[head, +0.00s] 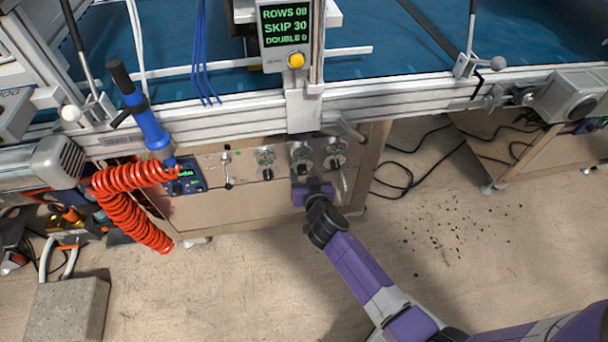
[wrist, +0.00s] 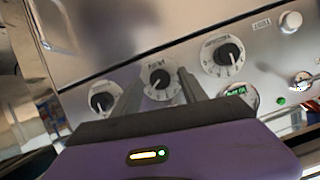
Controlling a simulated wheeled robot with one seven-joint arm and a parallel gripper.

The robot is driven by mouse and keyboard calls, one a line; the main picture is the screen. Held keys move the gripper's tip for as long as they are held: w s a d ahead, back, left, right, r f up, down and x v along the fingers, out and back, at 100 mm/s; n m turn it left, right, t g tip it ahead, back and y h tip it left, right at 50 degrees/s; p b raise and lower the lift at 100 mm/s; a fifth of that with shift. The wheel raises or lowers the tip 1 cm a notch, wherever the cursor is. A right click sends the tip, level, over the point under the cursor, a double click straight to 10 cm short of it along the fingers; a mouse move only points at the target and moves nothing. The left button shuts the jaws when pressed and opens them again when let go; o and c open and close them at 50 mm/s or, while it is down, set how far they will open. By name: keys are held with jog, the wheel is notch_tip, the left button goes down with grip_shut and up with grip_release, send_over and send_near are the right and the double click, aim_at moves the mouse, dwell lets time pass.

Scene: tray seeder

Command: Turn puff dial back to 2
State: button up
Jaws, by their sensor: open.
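A row of three white dials with dark knobs is on the grey front panel. The middle dial (head: 302,153) faces my gripper (head: 302,178) and also shows in the wrist view (wrist: 158,78). Its small label is too blurred to read surely, so I cannot confirm that it is the puff dial. In the wrist view my gripper's two fingers (wrist: 160,86) are apart, one on each side of the middle dial. I cannot tell whether they touch its knob. The knob's lower part is partly hidden, and its setting is not readable.
The other dials (head: 265,157) (head: 335,152) stand close on both sides. A lever (head: 227,168) and a blue box with a green display (head: 186,178) are farther left. A red coiled hose (head: 130,210) hangs at left. The metal rail (head: 230,125) runs above.

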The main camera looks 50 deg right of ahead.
jog(key=shift+w, duration=0.1)
grip_shut()
jog(key=shift+f, duration=0.1)
jog(key=shift+b, duration=0.4)
jog(key=n+b, duration=0.1)
jog(key=n+h+b, duration=0.1)
jog(key=b, duration=0.1)
jog(key=shift+w+a+f+g, duration=0.1)
jog(key=shift+f+g, duration=0.1)
jog(key=shift+g, duration=0.2)
jog(key=n+g+h+b, duration=0.1)
jog(key=n+h+b, duration=0.1)
jog(key=n+b, duration=0.2)
jog(key=shift+w+a, duration=0.1)
jog(key=shift+a, duration=0.05)
jog(key=n+h+b, duration=0.2)
jog(key=n+b, duration=0.1)
jog(key=shift+a+f+g, duration=0.1)
jog(key=shift+f+g, duration=0.05)
jog(key=shift+g, duration=0.15)
jog(key=shift+n+h+b, duration=1.05)
jog(key=shift+n+h, duration=0.05)
jog(key=shift+n, duration=0.9)
